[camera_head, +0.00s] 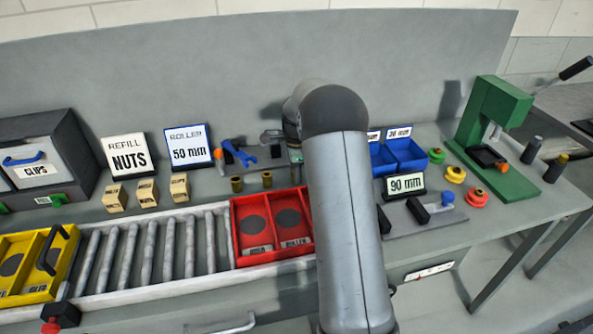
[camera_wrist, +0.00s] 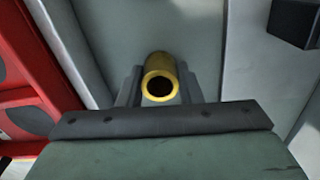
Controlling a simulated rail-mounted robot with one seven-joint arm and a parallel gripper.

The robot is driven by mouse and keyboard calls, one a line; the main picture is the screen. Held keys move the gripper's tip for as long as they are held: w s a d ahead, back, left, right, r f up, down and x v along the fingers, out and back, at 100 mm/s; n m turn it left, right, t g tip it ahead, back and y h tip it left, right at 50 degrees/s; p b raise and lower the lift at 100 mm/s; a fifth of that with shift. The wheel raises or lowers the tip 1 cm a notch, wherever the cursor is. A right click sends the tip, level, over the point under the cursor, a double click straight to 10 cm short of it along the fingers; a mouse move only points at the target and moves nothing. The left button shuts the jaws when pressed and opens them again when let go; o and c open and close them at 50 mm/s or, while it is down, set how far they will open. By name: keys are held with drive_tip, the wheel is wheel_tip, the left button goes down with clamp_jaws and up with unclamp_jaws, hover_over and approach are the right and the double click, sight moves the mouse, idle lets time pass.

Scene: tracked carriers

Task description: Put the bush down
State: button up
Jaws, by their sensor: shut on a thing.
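A brass bush (camera_wrist: 160,64), a short hollow cylinder with its open end facing the camera, is between the fingers of my gripper (camera_wrist: 160,88) in the wrist view. The gripper is shut on it. Below it in the picture the grey surface is bare; I cannot tell whether the bush touches it. In the head view my arm hides the gripper and this bush. The red two-compartment tray (camera_head: 271,228) sits on the roller conveyor, left of my arm; its edge (camera_wrist: 42,48) shows at the left in the wrist view, apart from the bush.
Two other brass bushes (camera_head: 237,184) stand behind the red tray. A yellow tray (camera_head: 36,268) is on the conveyor's left. Blue bins (camera_head: 404,153), a 90 mm sign (camera_head: 405,184) and a green press (camera_head: 490,130) are to the right. A dark block (camera_wrist: 295,22) is at the wrist view's upper right.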

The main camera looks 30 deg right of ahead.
drive_tip(key=shift+f, duration=0.1)
drive_tip(key=o, duration=1.1)
drive_tip(key=shift+o, duration=0.2)
